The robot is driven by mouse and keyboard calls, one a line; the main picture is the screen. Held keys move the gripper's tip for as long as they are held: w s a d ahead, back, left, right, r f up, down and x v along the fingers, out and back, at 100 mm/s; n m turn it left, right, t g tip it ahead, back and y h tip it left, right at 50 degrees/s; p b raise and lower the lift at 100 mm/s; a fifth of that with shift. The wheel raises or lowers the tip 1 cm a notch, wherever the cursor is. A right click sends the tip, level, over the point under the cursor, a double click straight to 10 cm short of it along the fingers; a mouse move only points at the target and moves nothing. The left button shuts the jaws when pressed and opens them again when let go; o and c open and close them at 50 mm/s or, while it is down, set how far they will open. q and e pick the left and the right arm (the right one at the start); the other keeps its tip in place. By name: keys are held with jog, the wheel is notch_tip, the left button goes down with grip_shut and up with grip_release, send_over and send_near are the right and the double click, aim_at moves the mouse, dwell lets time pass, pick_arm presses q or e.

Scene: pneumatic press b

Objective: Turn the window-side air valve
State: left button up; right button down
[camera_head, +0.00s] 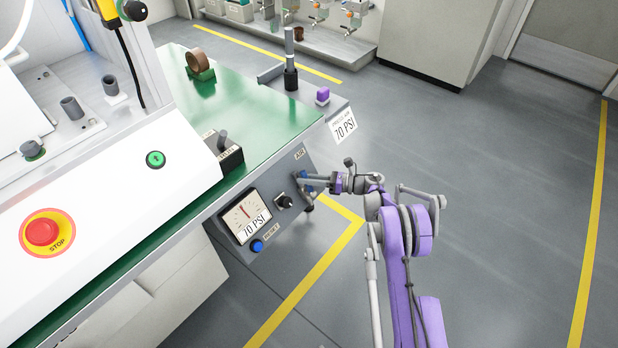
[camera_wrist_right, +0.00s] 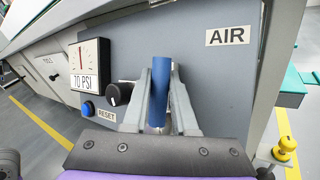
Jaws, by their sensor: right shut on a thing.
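The air valve's blue handle (camera_wrist_right: 160,98) stands out from the grey panel (camera_wrist_right: 212,80), left of and below the AIR label (camera_wrist_right: 228,37). My right gripper (camera_wrist_right: 160,88) has a finger on each side of the handle and is shut on it. In the head view, my right gripper (camera_head: 311,182) reaches the panel from the right, below the AIR label (camera_head: 300,154), and mostly hides the valve. The pressure gauge (camera_head: 246,215) is marked 70 PSI, its needle near upright. No window shows. My left gripper is not in view.
A black knob (camera_head: 284,201) and blue RESET button (camera_head: 257,246) sit close left of the valve. A black switch box (camera_head: 230,155) sits above on the green bench top (camera_head: 262,108). A red STOP button (camera_head: 43,232) is at left. The floor to the right is clear.

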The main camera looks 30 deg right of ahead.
jog(key=shift+a+n+g, duration=0.2)
jog(key=shift+n+g, duration=0.2)
jog(key=shift+n, duration=0.1)
jog(key=shift+a, duration=0.1)
jog(key=c, duration=0.7)
grip_release()
jog(key=p+v, duration=0.1)
jog(key=v, duration=1)
jog(key=shift+p, duration=0.35)
jog(key=shift+w, duration=0.1)
